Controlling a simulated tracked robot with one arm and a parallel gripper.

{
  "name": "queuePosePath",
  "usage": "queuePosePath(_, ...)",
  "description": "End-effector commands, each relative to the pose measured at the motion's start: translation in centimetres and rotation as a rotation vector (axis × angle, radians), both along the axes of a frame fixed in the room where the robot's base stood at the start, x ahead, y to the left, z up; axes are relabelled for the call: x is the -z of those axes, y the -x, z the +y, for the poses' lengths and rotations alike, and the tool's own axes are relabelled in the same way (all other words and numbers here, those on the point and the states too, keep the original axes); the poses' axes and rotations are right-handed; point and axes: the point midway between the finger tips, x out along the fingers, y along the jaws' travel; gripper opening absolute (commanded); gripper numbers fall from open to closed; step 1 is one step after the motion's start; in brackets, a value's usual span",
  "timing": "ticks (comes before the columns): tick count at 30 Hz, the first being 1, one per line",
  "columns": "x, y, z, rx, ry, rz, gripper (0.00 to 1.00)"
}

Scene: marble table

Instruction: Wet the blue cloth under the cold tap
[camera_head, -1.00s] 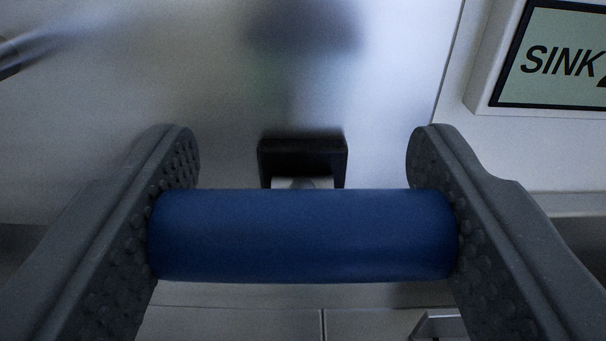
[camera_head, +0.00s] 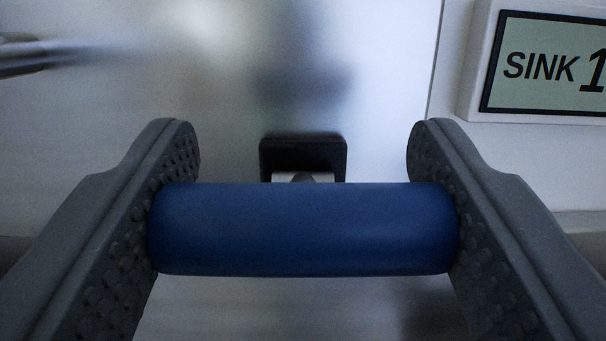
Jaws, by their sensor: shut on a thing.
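A blurred metal bar (camera_head: 35,55) enters at the upper left, apart from the cloth. I cannot tell whether this bar is part of a tap. No running water shows, and I cannot tell whether the cloth is wet.
A sign (camera_head: 555,65) reading "SINK 1" is on the pale surface at the upper right. A shiny, blurred metallic surface (camera_head: 390,60) fills the middle background. A small black square-edged piece (camera_head: 303,153) shows just beyond the cloth; I cannot tell what it is.

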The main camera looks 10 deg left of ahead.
Motion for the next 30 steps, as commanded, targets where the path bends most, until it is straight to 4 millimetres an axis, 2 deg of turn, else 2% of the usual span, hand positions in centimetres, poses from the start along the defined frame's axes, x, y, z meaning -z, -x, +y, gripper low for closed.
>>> queuePosePath(1, 0.1, 0.0, -0.1, 0.001, -0.001, 0.003, 0.66)
queuePosePath(3, 0.1, 0.0, -0.1, 0.001, 0.000, 0.003, 0.80)
queuePosePath(16, 0.1, 0.6, -0.1, 0.001, 0.001, 0.002, 0.80)
queuePosePath(30, 1.5, 6.0, -1.2, 0.000, 0.000, 0.002, 0.80)
